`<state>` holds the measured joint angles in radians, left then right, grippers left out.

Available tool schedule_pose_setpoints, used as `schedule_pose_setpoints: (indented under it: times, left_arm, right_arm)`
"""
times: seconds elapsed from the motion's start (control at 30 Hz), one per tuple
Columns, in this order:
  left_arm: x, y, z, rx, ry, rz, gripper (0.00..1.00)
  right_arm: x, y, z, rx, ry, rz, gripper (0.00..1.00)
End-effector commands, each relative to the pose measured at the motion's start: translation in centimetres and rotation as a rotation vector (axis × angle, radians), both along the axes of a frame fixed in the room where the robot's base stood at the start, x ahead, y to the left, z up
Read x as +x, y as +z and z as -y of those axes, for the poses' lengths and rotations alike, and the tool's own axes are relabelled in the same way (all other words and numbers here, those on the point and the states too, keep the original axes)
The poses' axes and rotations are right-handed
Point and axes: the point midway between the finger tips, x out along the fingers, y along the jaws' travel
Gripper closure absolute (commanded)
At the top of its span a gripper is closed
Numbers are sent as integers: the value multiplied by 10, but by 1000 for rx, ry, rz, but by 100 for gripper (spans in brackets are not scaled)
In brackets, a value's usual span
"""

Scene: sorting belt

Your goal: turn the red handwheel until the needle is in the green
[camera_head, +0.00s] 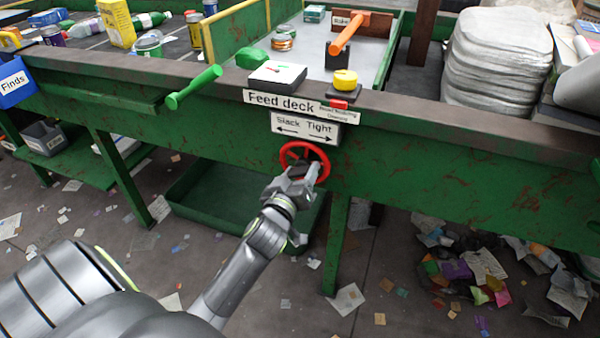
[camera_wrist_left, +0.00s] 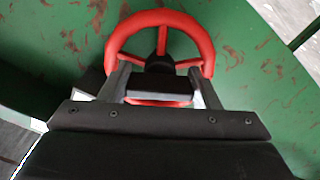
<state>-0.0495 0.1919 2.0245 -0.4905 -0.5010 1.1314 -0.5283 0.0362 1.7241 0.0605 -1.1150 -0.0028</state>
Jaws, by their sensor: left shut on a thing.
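The red handwheel (camera_head: 292,149) is mounted on the green front of the feed deck, below a "Slack Tight" sign (camera_head: 304,127) with arrows pointing both ways. My left gripper (camera_head: 304,172) is at the wheel's lower part and is shut on it. In the left wrist view the wheel's upper rim (camera_wrist_left: 160,17) and spokes show beyond the fingers, and part of the lower rim is hidden by my gripper. A white gauge box (camera_head: 277,73) with small red and green marks sits on the deck edge above. Its needle is too small to read. My right gripper is not in view.
A green tray (camera_head: 215,205) lies below the deck. Paper scraps (camera_head: 348,298) litter the floor.

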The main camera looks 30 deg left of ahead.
Motion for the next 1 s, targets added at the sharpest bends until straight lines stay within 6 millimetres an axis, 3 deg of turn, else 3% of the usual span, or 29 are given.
schedule_pose_setpoints:
  times: [0.6,1.0]
  left_arm:
    - [-1,1,-2,437,0,-107,66]
    - [-1,0,-3,716,0,-174,66]
  right_arm:
    - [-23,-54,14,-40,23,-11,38]
    - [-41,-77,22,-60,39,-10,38]
